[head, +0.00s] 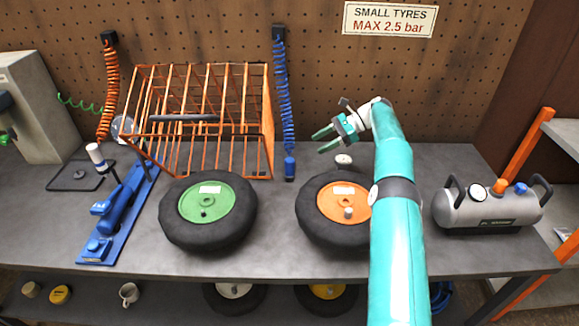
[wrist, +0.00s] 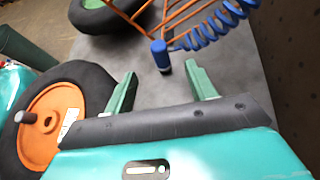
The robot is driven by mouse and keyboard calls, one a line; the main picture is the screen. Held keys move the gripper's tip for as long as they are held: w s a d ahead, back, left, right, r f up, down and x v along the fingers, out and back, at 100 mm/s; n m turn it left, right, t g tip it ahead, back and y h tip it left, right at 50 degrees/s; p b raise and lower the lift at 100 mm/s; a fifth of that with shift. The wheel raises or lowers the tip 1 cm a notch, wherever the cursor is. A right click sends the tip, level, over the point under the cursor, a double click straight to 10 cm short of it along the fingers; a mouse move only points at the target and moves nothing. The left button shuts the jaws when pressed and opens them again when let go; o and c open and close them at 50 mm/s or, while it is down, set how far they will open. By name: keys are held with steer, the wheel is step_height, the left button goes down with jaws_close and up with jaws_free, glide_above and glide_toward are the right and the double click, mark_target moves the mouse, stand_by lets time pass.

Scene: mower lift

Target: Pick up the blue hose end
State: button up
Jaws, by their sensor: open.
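The blue hose end (head: 290,167) hangs at the bottom of a coiled blue hose (head: 283,95) on the pegboard, right of the orange cage. In the wrist view the blue hose end (wrist: 160,55) shows beyond my fingertips, nearly in line with the gap between them, nearer the left finger. My gripper (head: 318,142) is open and empty, to the right of the hose end in the head view. Its two green fingers also show in the wrist view (wrist: 161,80). I cannot tell exactly how far the hose end is from the fingers.
An orange wire cage (head: 268,125) stands left of the hose. A green-hubbed wheel (head: 236,237) and an orange-hubbed wheel (head: 320,232) lie on the bench in front. A grey air tank (head: 460,210) stands at the right. An orange coiled hose (head: 110,90) hangs at the left.

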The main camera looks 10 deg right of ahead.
mark_target(291, 159)
steer(key=x, duration=1.2)
steer(key=shift+s+a+f, duration=0.15)
steer(key=shift+s+a, duration=0.05)
steer(key=shift+a, duration=0.1)
steer(key=c, duration=1.2)
